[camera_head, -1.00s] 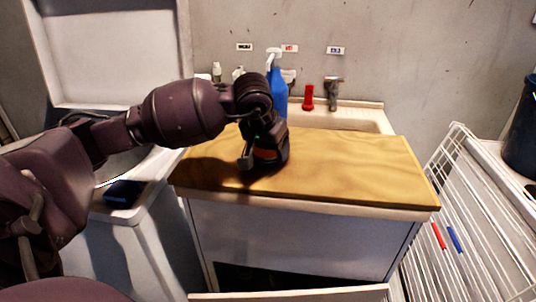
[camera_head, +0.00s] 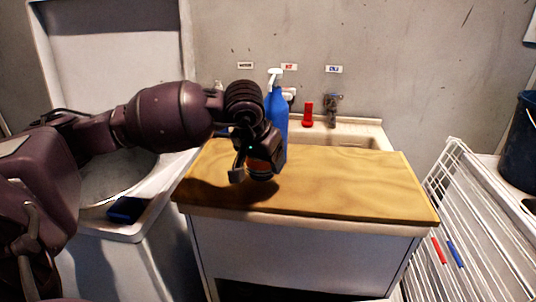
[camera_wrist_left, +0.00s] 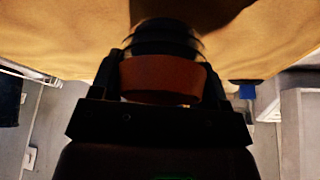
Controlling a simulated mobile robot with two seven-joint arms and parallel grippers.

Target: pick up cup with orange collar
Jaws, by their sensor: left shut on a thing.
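The cup with the orange collar is mostly hidden by my left gripper (camera_head: 250,170) in the head view, where only a bit of the orange collar (camera_head: 259,168) shows. In the left wrist view the wide orange collar (camera_wrist_left: 160,78) sits between the fingers, with the dark ridged body (camera_wrist_left: 163,38) of the cup beyond it. My left gripper is shut on the cup and appears to hold it above the wooden counter top (camera_head: 330,185), with a shadow below. My right gripper is not in view.
A blue spray bottle (camera_head: 277,115) stands close behind the gripper. Behind the counter are a sink (camera_head: 360,134), a tap (camera_head: 332,108) and a red object (camera_head: 308,114). A white wire rack (camera_head: 470,225) stands at right. The counter's right half is clear.

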